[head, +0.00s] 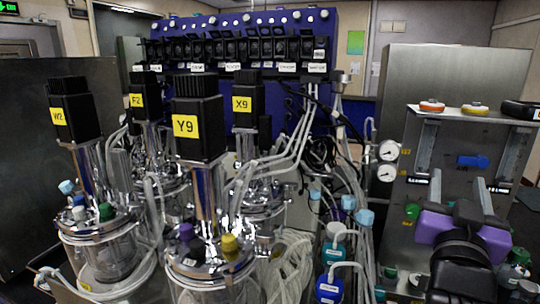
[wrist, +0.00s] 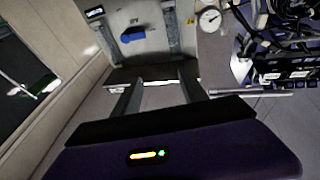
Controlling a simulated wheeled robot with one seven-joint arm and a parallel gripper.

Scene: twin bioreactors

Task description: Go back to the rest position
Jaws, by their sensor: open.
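My gripper (head: 480,192) is at the lower right in the head view, with purple sides and two grey fingers pointing up and away. In the wrist view its two fingers (wrist: 160,92) stand apart with nothing between them. It is in front of a grey metal panel (head: 440,155) and appears apart from it. A blue handle (head: 473,161) is on that panel, above the fingers in the head view; it also shows in the wrist view (wrist: 133,34).
Several bioreactor vessels with black motors, such as Y9 (head: 198,128), stand at left and centre. Tubes and blue-capped bottles (head: 330,287) are left of my gripper. Pressure gauges (head: 388,151) are beside the panel. Red (head: 432,106) and yellow (head: 475,109) discs lie on top.

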